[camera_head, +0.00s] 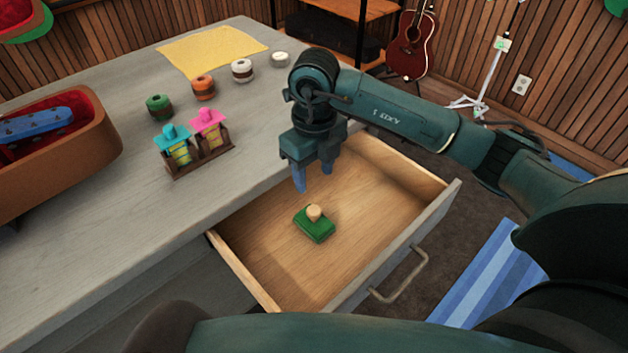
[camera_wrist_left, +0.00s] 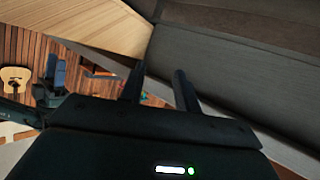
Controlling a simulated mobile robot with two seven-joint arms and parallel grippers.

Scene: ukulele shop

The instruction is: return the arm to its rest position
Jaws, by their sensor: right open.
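My right gripper (camera_head: 313,172) is open and empty, fingers pointing down, above the back part of the open drawer (camera_head: 275,255). Its arm comes in from the right across the head view. A green block with a round tan knob (camera_head: 315,228) lies on the drawer floor, below and apart from the fingertips. My left gripper (camera_wrist_left: 160,85) shows only in the left wrist view. Its two dark fingers stand apart with nothing visible between them. The right gripper's blue fingers also show at left in that view (camera_wrist_left: 55,72).
The grey counter (camera_head: 120,240) holds a small rack with cyan and pink-topped items (camera_head: 195,150), several small round jars (camera_head: 204,87), a yellow cloth (camera_head: 212,50) and a brown case with red lining (camera_head: 75,165). The drawer's handle (camera_head: 402,275) juts out over the floor.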

